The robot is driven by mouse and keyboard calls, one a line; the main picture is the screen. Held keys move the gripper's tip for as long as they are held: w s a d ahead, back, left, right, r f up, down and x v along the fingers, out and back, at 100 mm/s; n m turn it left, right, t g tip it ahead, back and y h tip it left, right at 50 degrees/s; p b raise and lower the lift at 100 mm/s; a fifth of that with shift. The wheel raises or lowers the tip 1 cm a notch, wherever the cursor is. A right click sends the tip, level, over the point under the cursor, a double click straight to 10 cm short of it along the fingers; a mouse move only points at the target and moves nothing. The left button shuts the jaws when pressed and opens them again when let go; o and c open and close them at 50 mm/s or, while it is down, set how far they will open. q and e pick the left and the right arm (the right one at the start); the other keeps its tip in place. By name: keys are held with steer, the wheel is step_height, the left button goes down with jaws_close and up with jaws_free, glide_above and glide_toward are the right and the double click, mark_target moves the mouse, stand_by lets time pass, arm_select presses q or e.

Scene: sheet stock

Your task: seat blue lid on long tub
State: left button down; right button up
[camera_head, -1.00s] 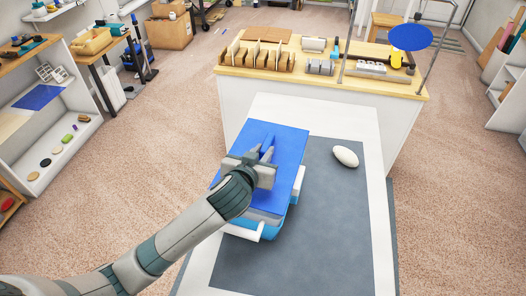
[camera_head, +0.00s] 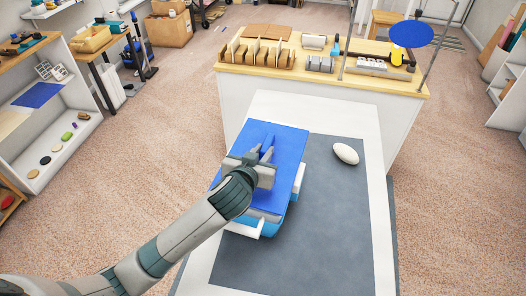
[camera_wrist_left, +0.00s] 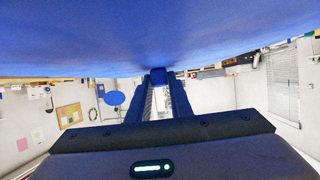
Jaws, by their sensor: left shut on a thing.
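The blue lid (camera_head: 287,152) is a flat rectangular sheet with a raised grip on top. It lies over the long tub (camera_head: 268,228), a light blue and white container on the grey mat; the lid hides most of it. My left gripper (camera_head: 262,158) is shut on the lid's grip from above. The lid (camera_wrist_left: 160,35) fills the top of the left wrist view, with the fingers (camera_wrist_left: 160,90) at its grip. I cannot tell whether the lid rests fully on the rim. My right gripper is not in view.
A wooden-topped bench (camera_head: 300,78) with racks and tools stands behind.

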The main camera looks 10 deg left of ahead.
arm_select(q)
steer(key=shift+f, duration=0.6)
steer(key=shift+f, duration=0.35)
stand_by(0.8)
steer(key=c, duration=1)
jaws_free()
steer(key=shift+s, duration=0.15)
steer(key=shift+s+a+p, duration=0.15)
steer(key=shift+s+p, duration=0.4)
steer(key=shift+s, duration=0.9)
steer(key=shift+s+a+p, duration=0.15)
steer(key=shift+s+p, duration=0.4)
steer(key=shift+s, duration=0.85)
steer(key=shift+s+a+p, duration=0.15)
steer(key=shift+s+p, duration=0.15)
steer(key=shift+s, duration=1.2)
